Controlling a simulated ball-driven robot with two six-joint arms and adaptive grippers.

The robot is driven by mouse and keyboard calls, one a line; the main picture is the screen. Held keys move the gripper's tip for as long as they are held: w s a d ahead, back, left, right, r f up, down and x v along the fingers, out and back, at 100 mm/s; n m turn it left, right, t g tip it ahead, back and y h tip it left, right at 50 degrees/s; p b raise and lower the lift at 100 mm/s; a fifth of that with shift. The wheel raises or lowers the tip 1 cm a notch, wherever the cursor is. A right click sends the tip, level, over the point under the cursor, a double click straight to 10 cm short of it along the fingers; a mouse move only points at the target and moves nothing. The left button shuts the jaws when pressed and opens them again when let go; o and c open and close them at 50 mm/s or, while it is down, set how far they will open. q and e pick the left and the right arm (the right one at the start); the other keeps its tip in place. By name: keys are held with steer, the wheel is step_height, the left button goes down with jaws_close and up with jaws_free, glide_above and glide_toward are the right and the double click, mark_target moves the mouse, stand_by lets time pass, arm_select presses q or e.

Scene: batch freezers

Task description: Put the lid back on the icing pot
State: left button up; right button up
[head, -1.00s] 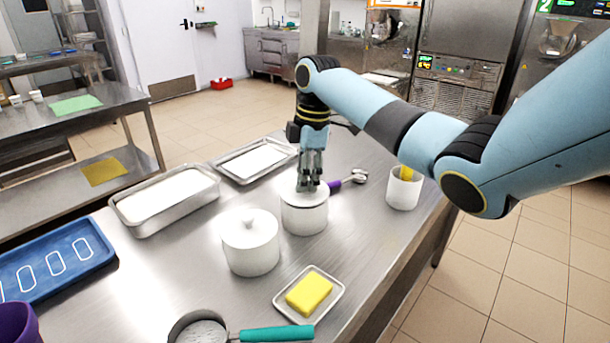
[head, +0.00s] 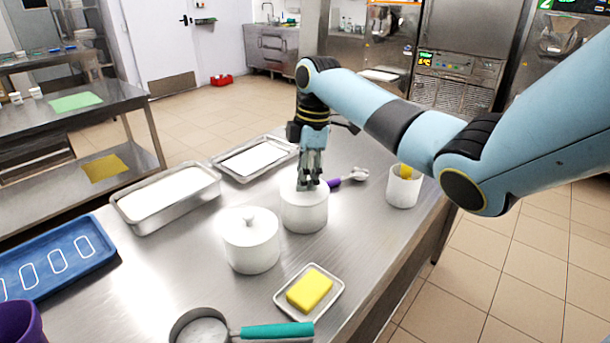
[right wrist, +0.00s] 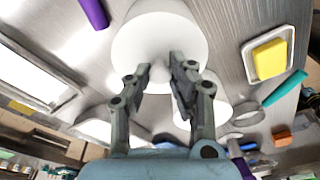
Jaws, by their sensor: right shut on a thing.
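A white pot (head: 304,213) stands on the steel table in the head view, with a white lid (head: 290,192) at its top. My right gripper (head: 308,187) points straight down over the middle of the lid, shut on its knob. In the right wrist view the round lid (right wrist: 150,30) lies at the fingertips of the right gripper (right wrist: 162,66), and the fingers hide most of the knob. The lid looks level and lined up with the pot; whether it rests fully on the rim cannot be told. My left gripper is not in view.
A second lidded white pot (head: 250,246) stands close in front on the left. A yellow sponge on a dish (head: 333,297), a purple-handled scoop (head: 350,177), a white cup (head: 404,190) and a metal tray (head: 150,226) surround the pots. A teal-handled sieve (head: 275,331) lies at the front.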

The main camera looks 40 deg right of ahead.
steer(key=shift+p, duration=0.4)
stand_by(0.6)
steer(key=o, duration=1.3)
steer(key=shift+o, duration=0.2)
step_height(320, 180, up, 7)
steer(key=p, duration=0.7)
steer(key=shift+p, duration=0.4)
steer(key=shift+c, duration=0.4)
jaws_close()
